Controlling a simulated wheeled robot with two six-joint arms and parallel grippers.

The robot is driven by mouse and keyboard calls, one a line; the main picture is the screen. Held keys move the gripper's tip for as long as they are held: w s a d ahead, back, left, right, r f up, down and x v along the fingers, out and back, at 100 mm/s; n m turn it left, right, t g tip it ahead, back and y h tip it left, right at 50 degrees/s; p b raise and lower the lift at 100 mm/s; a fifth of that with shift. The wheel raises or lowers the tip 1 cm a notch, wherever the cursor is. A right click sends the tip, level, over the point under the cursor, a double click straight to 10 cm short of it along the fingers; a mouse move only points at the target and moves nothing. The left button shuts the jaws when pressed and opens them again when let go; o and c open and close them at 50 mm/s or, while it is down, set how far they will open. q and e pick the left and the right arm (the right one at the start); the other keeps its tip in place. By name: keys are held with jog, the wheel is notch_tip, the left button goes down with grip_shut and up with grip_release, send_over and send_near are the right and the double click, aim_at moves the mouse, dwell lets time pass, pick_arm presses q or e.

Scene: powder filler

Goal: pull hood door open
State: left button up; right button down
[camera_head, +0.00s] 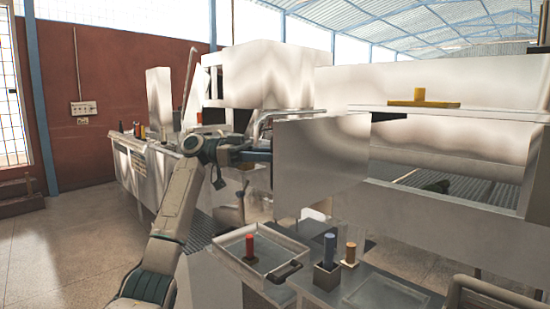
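A flat shiny metal panel (320,160), which looks like the hood door, stands upright near the middle of the view. It appears to stick out at an angle from the large metal machine. My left arm reaches up from the bottom left, and its gripper (262,156) is at the panel's left edge. The fingertips are small and partly hidden at that edge, so I cannot tell whether they are open or touch the panel. A bent metal tube (285,113) runs just above the gripper. My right gripper is out of view.
Below the panel, a tray (222,243) holds a red cylinder (249,246). A yellow object (424,102) sits on the upper right ledge. Open floor (70,250) lies at left.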

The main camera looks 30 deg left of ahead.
pick_arm(q)
jog(key=v, duration=0.8)
jog(key=shift+a+b, duration=0.2)
jog(key=shift+b, duration=0.25)
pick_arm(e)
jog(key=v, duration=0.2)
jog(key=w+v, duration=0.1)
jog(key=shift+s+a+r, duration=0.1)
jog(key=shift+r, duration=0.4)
